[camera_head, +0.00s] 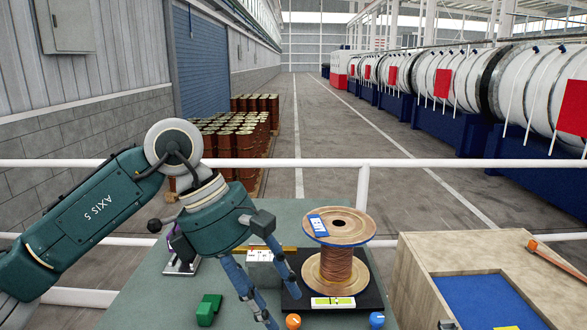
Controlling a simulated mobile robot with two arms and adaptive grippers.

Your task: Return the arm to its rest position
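My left arm (97,210), dark green and marked "AXIS 5", comes in from the left and bends down over the table. Its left gripper (284,308) points down with its two blue fingers spread apart and nothing visible between them. A wooden spool (338,266) wound with copper-coloured wire stands upright on a dark base, just right of the gripper fingers. A blue and white label (318,226) lies on its top flange. The fingers appear apart from the spool in this view.
The green table (150,292) holds a green block (208,309), an orange knob (293,321) and a blue knob (376,320). A wooden box (422,270) with a blue inside stands at right, an orange-handled tool (556,256) on its rim. A white railing (430,163) runs behind.

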